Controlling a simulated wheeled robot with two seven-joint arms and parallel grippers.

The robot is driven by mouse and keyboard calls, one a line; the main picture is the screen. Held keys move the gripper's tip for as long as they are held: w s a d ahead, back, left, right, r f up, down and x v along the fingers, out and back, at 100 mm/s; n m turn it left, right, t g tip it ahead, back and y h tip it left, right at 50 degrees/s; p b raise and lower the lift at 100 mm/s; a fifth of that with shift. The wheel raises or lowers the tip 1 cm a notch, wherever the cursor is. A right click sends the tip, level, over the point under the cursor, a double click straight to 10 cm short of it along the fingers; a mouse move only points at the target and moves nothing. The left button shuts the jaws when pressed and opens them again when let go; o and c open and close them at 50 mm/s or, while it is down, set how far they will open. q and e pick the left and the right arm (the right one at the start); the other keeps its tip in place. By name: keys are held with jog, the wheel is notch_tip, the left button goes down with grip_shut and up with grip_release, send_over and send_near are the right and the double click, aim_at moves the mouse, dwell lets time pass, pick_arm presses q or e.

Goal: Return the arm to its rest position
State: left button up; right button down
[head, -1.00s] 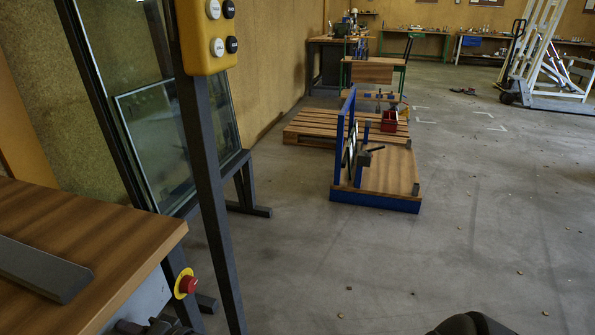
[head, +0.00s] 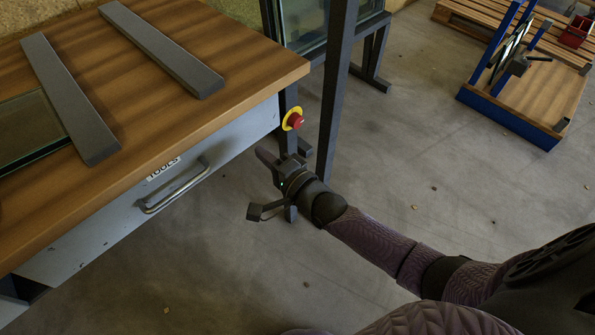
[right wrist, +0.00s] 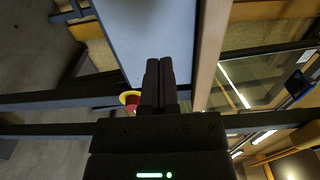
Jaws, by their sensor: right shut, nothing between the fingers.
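My right arm reaches in from the lower right in the head view. Its gripper (head: 265,158) is beside the front of the wooden worktable (head: 235,75), below and left of the red button on a yellow ring (head: 294,119). In the right wrist view the two dark fingers (right wrist: 160,72) lie together, shut and empty. The yellow ring and red button (right wrist: 130,98) show just left of the fingers there, partly covered. No contact between the fingers and the button can be made out. My left gripper is not in view.
A grey drawer front marked TOOLS (head: 150,195) with a metal handle (head: 178,190) is left of the gripper. Dark bars (head: 165,48) lie on the tabletop. A dark post (head: 337,90) stands behind the gripper. A blue-edged wooden stand (head: 510,122) is at upper right; floor between is mostly clear.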

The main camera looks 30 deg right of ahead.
jog(key=s+d+f+n+g+h+p, duration=0.2)
jog(key=s+d+f+n+g+p, duration=0.25)
jog(key=s+f, duration=0.55)
jog(key=s+d+f+n+g+h+p, duration=0.25)
jog(key=s+f+n+g+p, duration=0.2)
jog(key=s, duration=0.85)
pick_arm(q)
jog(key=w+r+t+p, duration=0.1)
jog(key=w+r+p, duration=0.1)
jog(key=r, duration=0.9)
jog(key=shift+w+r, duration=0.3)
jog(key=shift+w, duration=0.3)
pick_arm(e)
jog(key=s+f+n+g+h, duration=0.1)
jog(key=s+n+g, duration=0.3)
jog(key=s, duration=0.8)
jog(key=s+d+f+n+g+h, duration=0.1)
jog(key=s+f+n+g, duration=0.2)
jog(key=s, duration=1)
jog(key=shift+s+d+n+g, duration=0.3)
jog(key=shift+n+g, duration=0.3)
jog(key=shift+g, duration=0.3)
jog(key=shift+f, duration=0.1)
